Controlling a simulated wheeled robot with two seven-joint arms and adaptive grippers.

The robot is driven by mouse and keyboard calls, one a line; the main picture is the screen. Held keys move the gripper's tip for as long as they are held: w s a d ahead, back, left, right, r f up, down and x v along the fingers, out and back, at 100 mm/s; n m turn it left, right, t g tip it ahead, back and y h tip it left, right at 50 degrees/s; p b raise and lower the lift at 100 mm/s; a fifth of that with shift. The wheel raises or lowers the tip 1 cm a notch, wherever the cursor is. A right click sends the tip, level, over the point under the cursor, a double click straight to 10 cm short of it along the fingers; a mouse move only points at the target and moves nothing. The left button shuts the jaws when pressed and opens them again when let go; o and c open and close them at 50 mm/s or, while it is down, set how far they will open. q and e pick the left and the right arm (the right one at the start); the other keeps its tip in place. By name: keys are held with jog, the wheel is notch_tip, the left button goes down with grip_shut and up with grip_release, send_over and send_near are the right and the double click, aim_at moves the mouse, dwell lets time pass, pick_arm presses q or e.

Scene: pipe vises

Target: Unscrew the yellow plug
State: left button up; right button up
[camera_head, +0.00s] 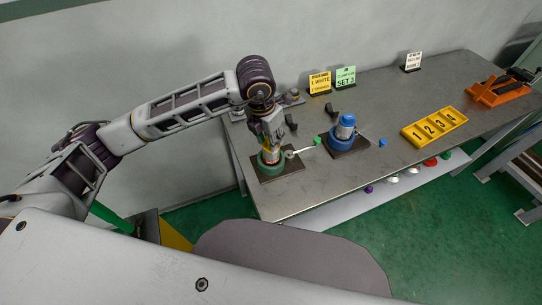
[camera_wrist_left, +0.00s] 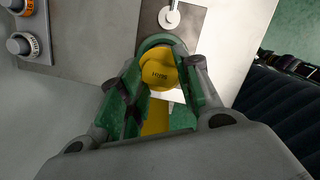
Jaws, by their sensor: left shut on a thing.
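The green vise ring also shows around the plug in the wrist view (camera_wrist_left: 158,41). In the head view the gripper hides most of the plug. My right gripper is not in view.
A yellow numbered tray (camera_head: 434,128) and an orange tool (camera_head: 497,92) lie farther right. Sign cards (camera_head: 345,77) stand behind. Several coloured caps sit on the lower shelf (camera_head: 330,208).

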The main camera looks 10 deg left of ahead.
pick_arm(q)
jog(key=shift+n, duration=0.4)
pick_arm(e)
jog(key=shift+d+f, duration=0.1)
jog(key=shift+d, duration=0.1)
pick_arm(q)
jog(key=shift+d+n+y+b, duration=0.1)
jog(key=shift+n+y+b, duration=0.4)
jog(key=shift+n, duration=1.7)
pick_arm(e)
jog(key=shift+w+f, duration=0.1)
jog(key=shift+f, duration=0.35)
pick_arm(q)
jog(key=shift+n, duration=0.6)
jog(key=shift+d+n+y, duration=0.1)
jog(key=shift+n+y, duration=0.3)
jog(key=shift+n, duration=1.3)
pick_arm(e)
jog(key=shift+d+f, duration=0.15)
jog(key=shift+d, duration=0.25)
pick_arm(q)
jog(key=o, duration=0.9)
jog(key=shift+o, duration=0.2)
